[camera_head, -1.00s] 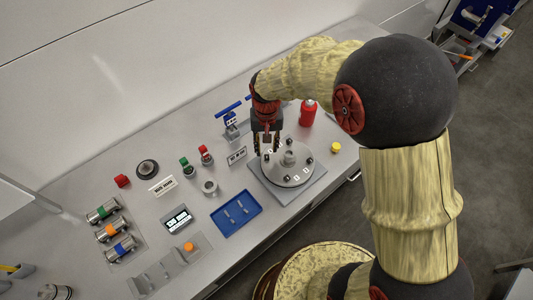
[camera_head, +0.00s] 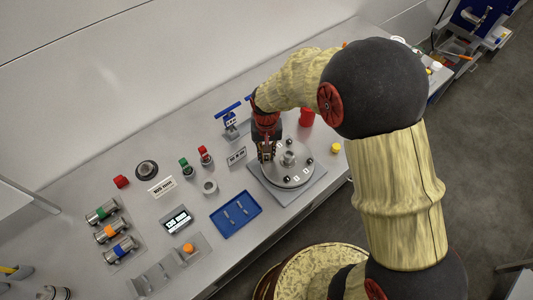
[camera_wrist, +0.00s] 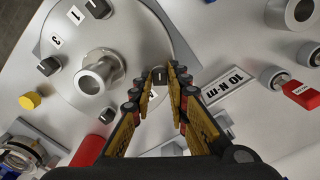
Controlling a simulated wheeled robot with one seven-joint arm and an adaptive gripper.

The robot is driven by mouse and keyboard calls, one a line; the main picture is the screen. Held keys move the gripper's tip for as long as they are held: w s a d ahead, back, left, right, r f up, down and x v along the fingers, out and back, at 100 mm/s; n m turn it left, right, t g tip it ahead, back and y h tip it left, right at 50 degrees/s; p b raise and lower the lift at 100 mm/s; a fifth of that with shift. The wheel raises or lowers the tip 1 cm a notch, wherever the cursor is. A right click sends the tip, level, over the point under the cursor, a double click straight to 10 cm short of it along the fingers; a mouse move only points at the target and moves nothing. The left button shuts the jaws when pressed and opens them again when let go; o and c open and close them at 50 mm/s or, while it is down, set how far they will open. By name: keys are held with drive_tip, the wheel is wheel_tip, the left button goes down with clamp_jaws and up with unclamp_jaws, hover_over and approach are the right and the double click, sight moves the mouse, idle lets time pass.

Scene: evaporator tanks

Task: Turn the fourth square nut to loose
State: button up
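A round grey flange plate (camera_head: 290,171) with a central pipe stub (camera_head: 288,158) lies on a square base on the bench. Several small dark square nuts stand around its rim, one at the left in the wrist view (camera_wrist: 48,66) and one near the top (camera_wrist: 98,9). My gripper (camera_head: 267,154) points down at the plate's far left edge. In the wrist view its fingertips (camera_wrist: 165,70) are closed in on either side of one dark nut (camera_wrist: 160,75). A white number label beside this nut is partly hidden by the fingers and cannot be read.
A torque sign (camera_wrist: 236,84) stands beside the plate. A red cylinder (camera_head: 306,117) and a yellow cap (camera_head: 335,148) are to its right. A blue tray (camera_head: 237,215), red and green knobs (camera_head: 205,155) and a display (camera_head: 177,219) lie to its left.

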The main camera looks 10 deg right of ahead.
sight(267, 156)
clamp_jaws()
drive_tip(key=shift+n, duration=0.3)
drive_tip(key=shift+n+p, duration=0.45)
drive_tip(key=shift+n, duration=2.35)
drive_tip(key=shift+o, duration=2.2)
unclamp_jaws()
drive_tip(key=shift+o, duration=0.2)
wheel_tip(267, 156, up, 12)
